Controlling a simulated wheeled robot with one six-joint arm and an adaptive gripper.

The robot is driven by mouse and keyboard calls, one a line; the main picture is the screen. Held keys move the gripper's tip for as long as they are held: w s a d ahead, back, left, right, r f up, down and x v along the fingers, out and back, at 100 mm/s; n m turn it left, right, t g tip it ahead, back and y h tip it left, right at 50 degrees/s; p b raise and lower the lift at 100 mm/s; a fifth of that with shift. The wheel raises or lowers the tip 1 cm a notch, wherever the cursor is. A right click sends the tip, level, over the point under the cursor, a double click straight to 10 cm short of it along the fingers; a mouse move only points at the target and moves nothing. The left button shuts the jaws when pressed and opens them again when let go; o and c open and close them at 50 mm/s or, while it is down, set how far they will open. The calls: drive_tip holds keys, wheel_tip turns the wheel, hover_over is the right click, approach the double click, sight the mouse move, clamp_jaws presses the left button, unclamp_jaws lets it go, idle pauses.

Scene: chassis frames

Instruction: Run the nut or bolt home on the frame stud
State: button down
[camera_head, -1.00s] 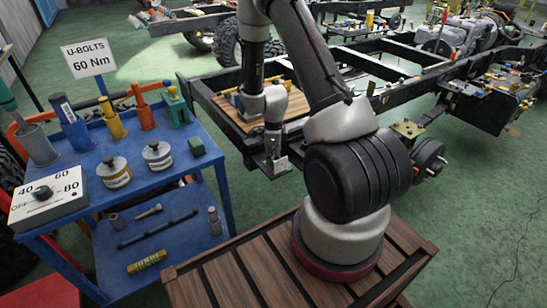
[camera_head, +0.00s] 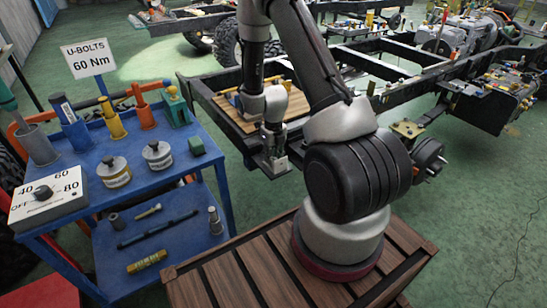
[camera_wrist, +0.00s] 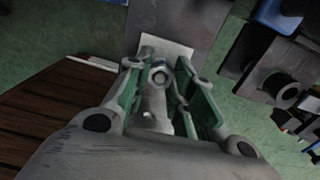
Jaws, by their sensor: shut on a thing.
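A pale flat plate (camera_wrist: 181,53) lies just beyond the fingertips. I cannot tell whether the hex piece is on a stud. The head view is too small to show the piece, and the arm hides part of the frame behind it.
The blue cart (camera_head: 75,160) at left carries tools, jars (camera_head: 114,172) and a dial box (camera_head: 45,196). A sign (camera_head: 88,58) reads "U-BOLTS 60 Nm". A slatted wooden deck (camera_head: 225,280) is under my arm. Green floor is open at right.

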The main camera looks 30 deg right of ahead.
drive_tip(key=c, duration=1.1)
unclamp_jaws()
drive_tip(key=shift+c, duration=1.4)
